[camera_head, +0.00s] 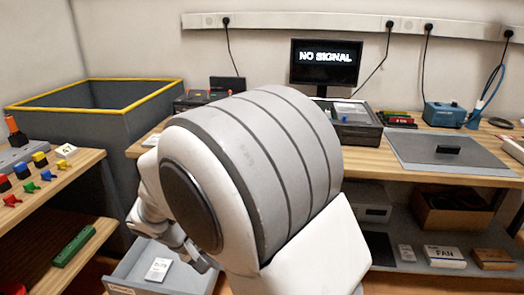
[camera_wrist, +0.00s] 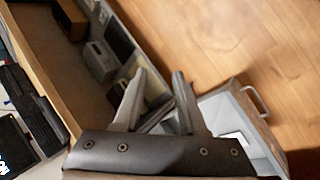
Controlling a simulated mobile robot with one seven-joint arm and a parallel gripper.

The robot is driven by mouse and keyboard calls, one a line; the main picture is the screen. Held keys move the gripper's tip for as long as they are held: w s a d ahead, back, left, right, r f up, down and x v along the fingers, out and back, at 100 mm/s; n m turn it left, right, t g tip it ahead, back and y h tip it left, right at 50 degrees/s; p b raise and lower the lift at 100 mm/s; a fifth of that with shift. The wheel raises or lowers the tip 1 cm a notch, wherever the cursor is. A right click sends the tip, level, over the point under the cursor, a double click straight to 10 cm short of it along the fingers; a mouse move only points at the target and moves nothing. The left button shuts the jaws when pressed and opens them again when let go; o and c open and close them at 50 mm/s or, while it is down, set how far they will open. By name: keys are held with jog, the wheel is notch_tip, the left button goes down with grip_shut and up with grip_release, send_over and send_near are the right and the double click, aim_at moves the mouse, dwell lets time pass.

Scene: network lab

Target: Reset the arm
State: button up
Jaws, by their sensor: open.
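My gripper (camera_wrist: 160,82) shows at the bottom of the wrist view. Its two grey fingers stand apart with nothing between them. In the head view my large white and grey arm fills the middle, and the gripper end hangs low at the left, over or near an open grey drawer (camera_head: 128,272). A small white labelled item (camera_head: 158,269) lies in the drawer. The wrist view also shows the drawer (camera_wrist: 262,125), with a handle, to the right of the fingers. My arm hides part of the bench and the lower middle.
A workbench (camera_head: 375,163) carries a monitor (camera_head: 325,63) reading NO SIGNAL, a grey mat (camera_head: 430,155) and a blue device (camera_head: 444,114). A yellow-rimmed grey bin (camera_head: 140,112) stands left. A wooden shelf (camera_head: 85,170) holds coloured parts. Boxes sit under the bench. Wooden floor (camera_wrist: 245,45) is clear.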

jog(key=s+d+r+m+t+y, duration=0.1)
jog(key=s+d+r+m+y, duration=0.2)
jog(key=s+d+r, duration=0.65)
jog(key=s+d+r+m+t+y, duration=0.1)
jog(key=s+d+r+m+y, duration=0.35)
jog(key=d, duration=0.75)
notch_tip(320, 180, up, 30)
jog(key=s+n+h+p, duration=0.1)
jog(key=p, duration=2.7)
jog(key=shift+f+n, duration=0.2)
jog(key=shift+n, duration=0.15)
jog(key=shift+a, duration=0.1)
